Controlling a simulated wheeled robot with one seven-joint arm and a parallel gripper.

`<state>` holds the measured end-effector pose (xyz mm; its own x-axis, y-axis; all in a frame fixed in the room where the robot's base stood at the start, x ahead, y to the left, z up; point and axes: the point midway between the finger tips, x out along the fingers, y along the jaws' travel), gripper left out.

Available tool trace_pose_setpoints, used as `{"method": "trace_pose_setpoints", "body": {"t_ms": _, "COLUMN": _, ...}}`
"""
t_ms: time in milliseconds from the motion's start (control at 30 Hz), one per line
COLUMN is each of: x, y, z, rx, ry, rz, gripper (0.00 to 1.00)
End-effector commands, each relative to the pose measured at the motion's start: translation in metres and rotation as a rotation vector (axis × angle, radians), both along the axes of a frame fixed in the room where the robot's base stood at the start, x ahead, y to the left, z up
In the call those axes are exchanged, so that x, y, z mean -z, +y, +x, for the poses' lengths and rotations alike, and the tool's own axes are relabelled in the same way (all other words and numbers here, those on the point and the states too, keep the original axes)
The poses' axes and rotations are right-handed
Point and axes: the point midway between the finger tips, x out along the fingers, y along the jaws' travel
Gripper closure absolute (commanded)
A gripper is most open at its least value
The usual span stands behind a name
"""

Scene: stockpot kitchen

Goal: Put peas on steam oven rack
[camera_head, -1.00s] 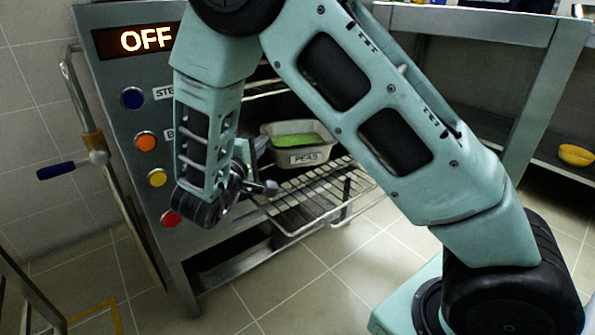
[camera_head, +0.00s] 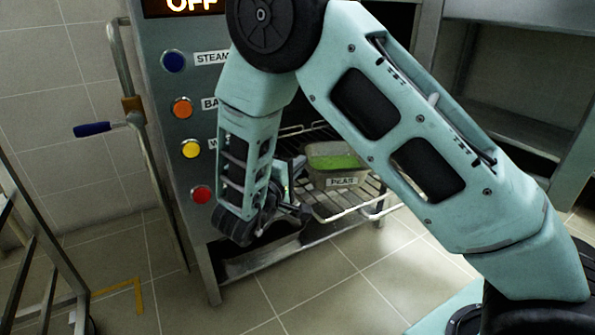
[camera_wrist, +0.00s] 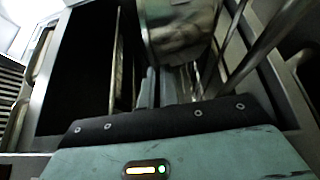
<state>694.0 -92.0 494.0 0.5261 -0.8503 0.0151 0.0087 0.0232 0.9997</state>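The peas tub (camera_head: 318,176) is a pale rectangular pan with green peas inside and a PEAS label on its front. It is upright, over the wire rack (camera_head: 352,211) that extends from the steam oven (camera_head: 225,262). I cannot tell whether its base touches the wires. My gripper (camera_head: 297,188) is at the tub's left side, partly hidden by my own arm. In the wrist view the fingers (camera_wrist: 166,86) are close together and reach up to the blurred tub (camera_wrist: 180,35); they appear shut on its edge, though the contact is unclear.
The oven's display (camera_head: 190,5) reads OFF. Coloured buttons, including a red one (camera_head: 202,195), line its front panel. The open door (camera_head: 158,180) with a blue handle (camera_head: 92,129) stands at the left. A metal counter (camera_head: 515,120) is at the right. The floor in front is clear.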

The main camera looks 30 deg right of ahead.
Motion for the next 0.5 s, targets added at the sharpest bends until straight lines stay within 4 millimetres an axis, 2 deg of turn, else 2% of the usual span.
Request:
{"method": "trace_pose_setpoints", "body": {"t_ms": 233, "x": -0.0016, "y": -0.0003, "z": 0.0003, "rx": 0.001, "ry": -0.002, "rz": -0.003, "gripper": 1.0}}
{"method": "trace_pose_setpoints", "body": {"t_ms": 267, "x": 0.0004, "y": 0.0, "z": 0.0001, "rx": 0.0, "ry": 0.0, "rz": 0.0, "gripper": 0.94}}
{"method": "trace_pose_setpoints", "body": {"t_ms": 333, "x": 0.0004, "y": 0.0, "z": 0.0001, "rx": 0.0, "ry": -0.001, "rz": 0.001, "gripper": 0.75}}
{"method": "trace_pose_setpoints", "body": {"t_ms": 500, "x": 0.0005, "y": 0.0, "z": 0.0001, "rx": 0.0, "ry": -0.001, "rz": 0.001, "gripper": 0.75}}
